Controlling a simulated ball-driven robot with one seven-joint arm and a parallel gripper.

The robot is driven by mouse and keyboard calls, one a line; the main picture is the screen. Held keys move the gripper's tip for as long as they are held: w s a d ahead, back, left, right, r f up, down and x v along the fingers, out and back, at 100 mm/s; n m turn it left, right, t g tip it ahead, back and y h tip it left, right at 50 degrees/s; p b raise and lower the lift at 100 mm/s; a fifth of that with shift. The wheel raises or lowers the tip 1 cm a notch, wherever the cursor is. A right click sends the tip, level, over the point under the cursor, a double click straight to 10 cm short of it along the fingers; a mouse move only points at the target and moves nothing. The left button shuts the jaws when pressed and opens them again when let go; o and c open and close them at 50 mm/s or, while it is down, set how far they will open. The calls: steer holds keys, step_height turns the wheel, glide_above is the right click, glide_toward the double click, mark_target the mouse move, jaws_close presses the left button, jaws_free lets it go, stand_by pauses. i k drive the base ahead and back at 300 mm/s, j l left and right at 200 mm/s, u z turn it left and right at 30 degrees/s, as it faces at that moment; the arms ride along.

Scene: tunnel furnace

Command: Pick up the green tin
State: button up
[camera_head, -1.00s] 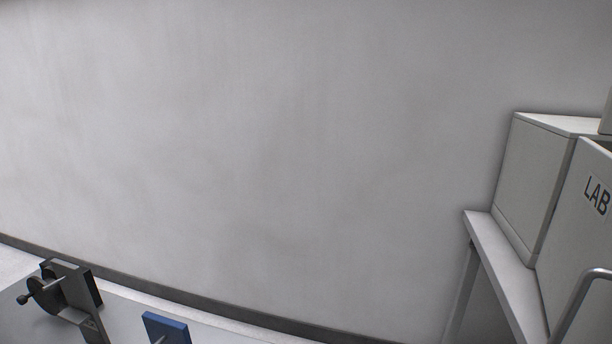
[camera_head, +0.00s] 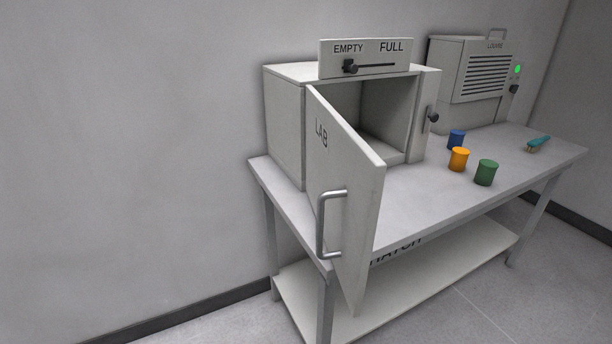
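The green tin (camera_head: 486,173) stands upright on the light grey table (camera_head: 440,194), near its front edge in the right half of the head view. An orange tin (camera_head: 459,159) stands close to its left, and a blue tin (camera_head: 456,140) stands farther back. My gripper is not in view.
A cabinet marked LAB (camera_head: 284,130) stands on the table's left end; its door (camera_head: 345,190) hangs open past the front edge. A louvred box (camera_head: 466,85) stands at the back. A teal-handled brush-like thing (camera_head: 538,144) lies at right. Floor in front is clear.

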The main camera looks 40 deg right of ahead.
mark_target(487, 170)
steer(key=z, duration=1.7)
